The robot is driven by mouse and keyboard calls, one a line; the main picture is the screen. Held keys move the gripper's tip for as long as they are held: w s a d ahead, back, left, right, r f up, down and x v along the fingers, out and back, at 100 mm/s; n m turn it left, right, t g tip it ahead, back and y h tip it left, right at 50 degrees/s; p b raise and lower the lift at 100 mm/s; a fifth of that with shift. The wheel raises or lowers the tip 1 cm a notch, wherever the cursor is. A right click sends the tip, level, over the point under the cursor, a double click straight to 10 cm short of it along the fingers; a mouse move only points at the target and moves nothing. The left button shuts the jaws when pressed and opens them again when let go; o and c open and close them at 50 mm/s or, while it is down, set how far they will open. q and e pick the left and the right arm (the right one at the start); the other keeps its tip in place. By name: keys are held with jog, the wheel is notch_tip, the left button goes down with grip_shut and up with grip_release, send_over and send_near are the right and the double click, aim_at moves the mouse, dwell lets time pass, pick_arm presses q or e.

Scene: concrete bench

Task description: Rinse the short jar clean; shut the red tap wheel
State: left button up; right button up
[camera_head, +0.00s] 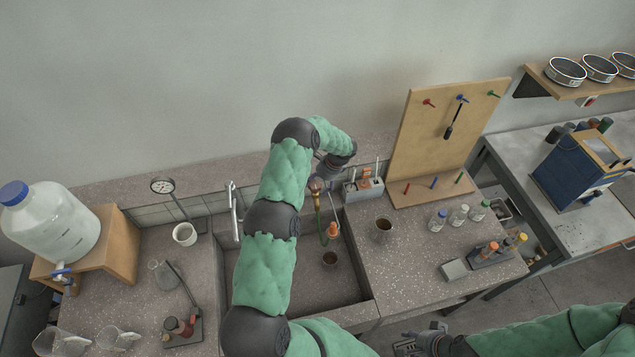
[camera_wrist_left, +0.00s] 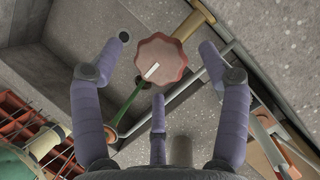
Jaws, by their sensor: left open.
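The red tap wheel (camera_wrist_left: 162,61) shows in the left wrist view, with a white mark on its face. My left gripper (camera_head: 322,182) is at the tap behind the sink; its spread fingers stand around the wheel with gaps visible. My arm hides most of the tap in the head view. A green hose with an orange end (camera_head: 332,230) hangs over the sink. A small brown-stained jar (camera_head: 330,259) is in the sink below it. Another brownish jar (camera_head: 384,229) stands on the counter right of the sink; which is the short jar is unclear. My right gripper (camera_head: 418,341) is low at the front, its fingers unclear.
A grey holder (camera_head: 363,188) with tools is right of the tap, before a wooden pegboard (camera_head: 440,140). Small bottles (camera_head: 459,216) and a rack (camera_head: 490,254) occupy the right counter. A large carboy (camera_head: 50,225) is far left.

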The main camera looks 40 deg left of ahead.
pick_arm(q)
jog(key=shift+a+f, duration=0.1)
jog(key=shift+f, duration=0.25)
jog(key=c, duration=1.2)
jog(key=shift+f+b, duration=0.15)
jog(key=shift+b, duration=0.45)
jog(key=n+g+h+b, duration=0.1)
jog(key=n+b, duration=0.2)
jog(key=b, duration=0.2)
jog(key=n+g+h+b, duration=0.1)
jog(key=n+b, duration=0.3)
jog(key=b, duration=0.1)
jog(key=shift+w+a+f+n, duration=0.15)
jog(key=shift+a+f+n, duration=0.05)
jog(key=shift+n, duration=0.1)
jog(key=n+b, duration=0.1)
jog(key=n+h+b, duration=0.1)
jog(key=n, duration=0.1)
jog(key=shift+a+r+n, duration=0.1)
jog(key=shift+a+n, duration=0.05)
jog(key=shift+n, duration=0.15)
jog(key=shift+n+h+b, duration=0.55)
jog(key=shift+n+h, duration=0.15)
jog(key=shift+n, duration=0.5)
jog(key=shift+a+n+h+b, duration=0.1)
jog(key=shift+n+h+b, duration=0.25)
jog(key=shift+n, duration=0.75)
